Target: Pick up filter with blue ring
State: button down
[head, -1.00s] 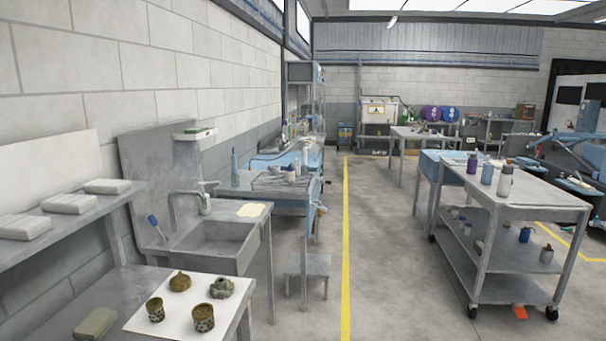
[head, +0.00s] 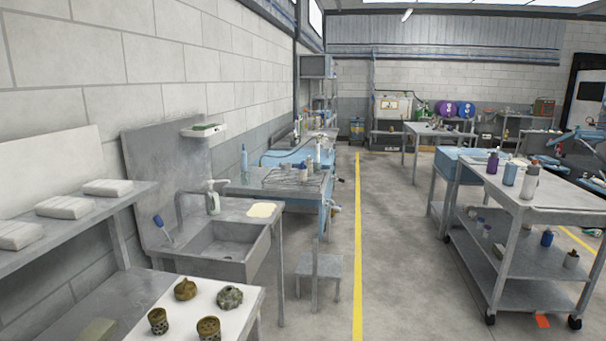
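No filter with a blue ring can be made out in the head view. Several small olive-brown parts stand on a white sheet (head: 197,298) at the lower left: a rounded one (head: 185,289), a grey lumpy one (head: 229,297), and two perforated cup-like ones, the left cup (head: 158,321) and the right cup (head: 208,328). I see no blue ring on any of them. My gripper is not in the picture.
A sink (head: 222,247) stands beyond the sheet, with a small stool (head: 318,270) beside it. A wheeled cart (head: 540,205) with bottles stands at the right. The floor along the yellow line (head: 357,230) is clear between them.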

aim_at(302, 169)
jog(key=z, duration=0.25)
jog(key=i, duration=1)
jog(key=z, duration=0.55)
jog(key=i, duration=2.65)
jog(key=u, duration=0.95)
jog(key=i, duration=1.45)
jog(key=u, duration=0.7)
